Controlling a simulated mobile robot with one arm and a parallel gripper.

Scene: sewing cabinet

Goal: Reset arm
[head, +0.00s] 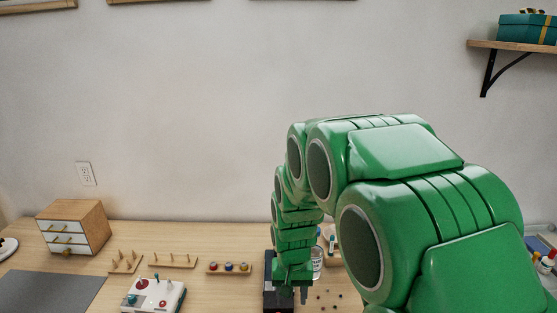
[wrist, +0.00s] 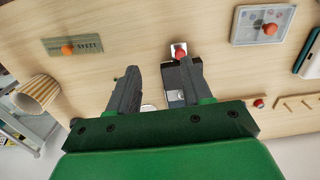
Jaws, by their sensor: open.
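My green arm reaches down over the wooden desk in the head view. My gripper (head: 290,296) is low over the desk beside a dark upright device (head: 269,270). In the wrist view my gripper (wrist: 157,78) has its two grey fingers spread apart, with nothing held between them. The device (wrist: 178,97), with an orange-red knob at its top, lies behind the right finger and is partly hidden by it. I cannot tell whether the finger touches it.
A small drawer cabinet (head: 88,226), peg racks (head: 173,261), a spool holder (head: 229,269) and a white box with a red knob (head: 154,296) stand on the desk to the left. A grey-green plate (wrist: 88,46) lies left in the wrist view. A wall shelf (head: 510,45) is upper right.

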